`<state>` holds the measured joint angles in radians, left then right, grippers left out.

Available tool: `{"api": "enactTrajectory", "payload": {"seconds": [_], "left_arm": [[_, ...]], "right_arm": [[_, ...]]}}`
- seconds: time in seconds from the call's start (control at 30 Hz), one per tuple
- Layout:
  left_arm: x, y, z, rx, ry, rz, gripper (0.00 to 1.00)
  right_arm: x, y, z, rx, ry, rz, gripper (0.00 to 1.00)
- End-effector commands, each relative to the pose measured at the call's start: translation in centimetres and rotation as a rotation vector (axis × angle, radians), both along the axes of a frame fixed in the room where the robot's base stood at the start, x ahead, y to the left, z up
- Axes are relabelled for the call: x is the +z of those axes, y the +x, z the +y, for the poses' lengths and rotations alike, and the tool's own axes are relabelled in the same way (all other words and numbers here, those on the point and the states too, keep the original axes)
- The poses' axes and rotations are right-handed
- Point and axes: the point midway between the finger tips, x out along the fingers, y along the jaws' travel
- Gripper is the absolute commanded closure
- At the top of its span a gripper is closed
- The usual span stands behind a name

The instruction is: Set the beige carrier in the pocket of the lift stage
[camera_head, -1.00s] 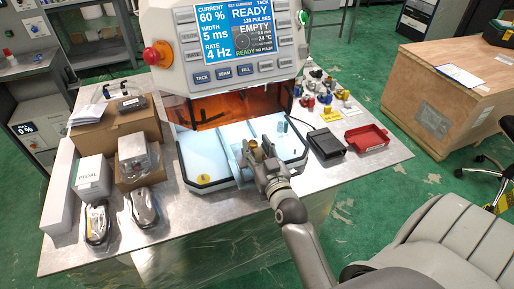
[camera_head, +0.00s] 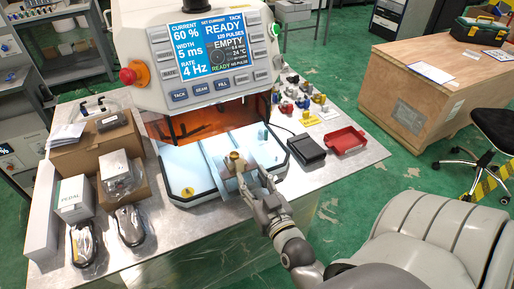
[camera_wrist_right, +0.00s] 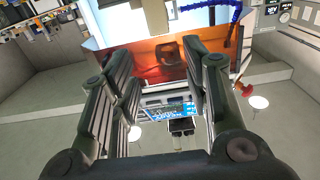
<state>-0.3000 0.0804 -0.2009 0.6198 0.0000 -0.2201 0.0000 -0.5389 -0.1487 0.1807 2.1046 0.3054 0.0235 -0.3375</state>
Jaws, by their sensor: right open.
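My right gripper (camera_head: 243,172) reaches over the front of the welding machine's pale blue work bay; its fingers are apart. A small brownish-gold piece (camera_head: 235,157) shows at its fingertips; I cannot tell whether it is the beige carrier or which side of the fingers it lies on. A raised light blue strip (camera_head: 213,158) crosses the bay (camera_head: 178,172); I cannot make out a lift stage or its pocket for sure. In the right wrist view the open fingers (camera_wrist_right: 155,95) frame the machine's display (camera_wrist_right: 168,110), with nothing clearly held. My left gripper is not in view.
The machine's orange window (camera_head: 196,122) hangs over the bay. Boxes (camera_head: 100,145) and two packed dark items stand on the left. A black pedal (camera_head: 306,150), a red tray (camera_head: 346,140) and several small coloured parts (camera_head: 300,103) lie right of the bay.

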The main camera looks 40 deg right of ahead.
Motion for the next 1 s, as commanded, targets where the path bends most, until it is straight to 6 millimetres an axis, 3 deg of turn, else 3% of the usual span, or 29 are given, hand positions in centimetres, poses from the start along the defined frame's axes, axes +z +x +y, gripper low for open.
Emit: {"api": "enactTrajectory", "payload": {"seconds": [0.27, 1.0], "left_arm": [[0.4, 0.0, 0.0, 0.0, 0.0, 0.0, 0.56], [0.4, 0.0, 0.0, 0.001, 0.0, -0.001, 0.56]], "right_arm": [[0.0, -2.3, 0.6, 0.001, -0.001, 0.0, 0.57], [0.0, -2.4, 0.6, 0.001, 0.0, -0.001, 0.57]]}}
